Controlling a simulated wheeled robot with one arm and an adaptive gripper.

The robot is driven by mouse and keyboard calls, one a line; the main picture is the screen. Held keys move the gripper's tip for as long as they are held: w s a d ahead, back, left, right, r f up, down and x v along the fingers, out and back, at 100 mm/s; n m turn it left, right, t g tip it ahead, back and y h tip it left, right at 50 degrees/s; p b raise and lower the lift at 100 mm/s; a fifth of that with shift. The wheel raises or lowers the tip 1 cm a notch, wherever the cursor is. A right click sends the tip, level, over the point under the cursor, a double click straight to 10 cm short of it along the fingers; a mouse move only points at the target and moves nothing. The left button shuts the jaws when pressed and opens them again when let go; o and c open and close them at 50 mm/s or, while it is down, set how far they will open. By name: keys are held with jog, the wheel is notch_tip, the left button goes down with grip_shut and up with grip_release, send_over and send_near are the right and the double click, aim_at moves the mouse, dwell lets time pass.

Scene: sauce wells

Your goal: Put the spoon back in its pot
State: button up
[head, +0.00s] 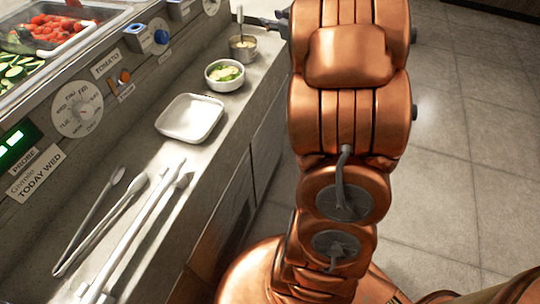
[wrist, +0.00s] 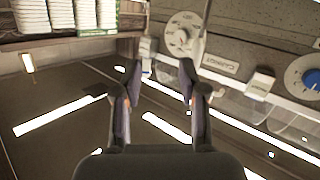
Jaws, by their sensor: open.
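A small steel pot (head: 243,51) with pale contents stands near the far end of the counter in the head view. The spoon's pale handle (head: 240,17) rises almost upright from it; its lower end is hidden in the pot. My gripper (head: 264,22) is just right of the handle, apart from it, and partly hidden by my arm. In the wrist view my gripper (wrist: 160,78) is open, with nothing between its fingers. A thin pale strip beyond the right finger may be the handle; I cannot be sure.
A white bowl (head: 225,79) with green pieces and an empty white dish (head: 190,113) stand nearer on the counter. Tongs (head: 100,222) lie at the front left. The panel with dials (head: 78,108) borders the counter. White stacked containers (wrist: 60,15) show in the wrist view.

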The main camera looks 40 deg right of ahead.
jog(key=s+a+f+g, duration=0.3)
jog(key=s+a+g, duration=0.3)
jog(key=s+a, duration=0.5)
jog(key=s+a+f+g+y, duration=0.1)
jog(key=s+a+f+g, duration=0.3)
jog(key=s+a, duration=0.7)
jog(key=s+a+f+g, duration=0.4)
jog(key=s+a+g, duration=0.4)
jog(key=s, duration=0.9)
jog(key=a, duration=0.2)
jog(key=shift+s+a+f+m+g+y, duration=0.15)
jog(key=shift+s+a+m+g+y, duration=0.15)
jog(key=shift+s+a+m, duration=0.1)
jog(key=shift+w, duration=0.1)
notch_tip(320, 180, up, 16)
jog(key=w+t+p, duration=0.1)
jog(key=p, duration=1.3)
jog(key=shift+f, duration=0.15)
jog(key=shift+f, duration=0.1)
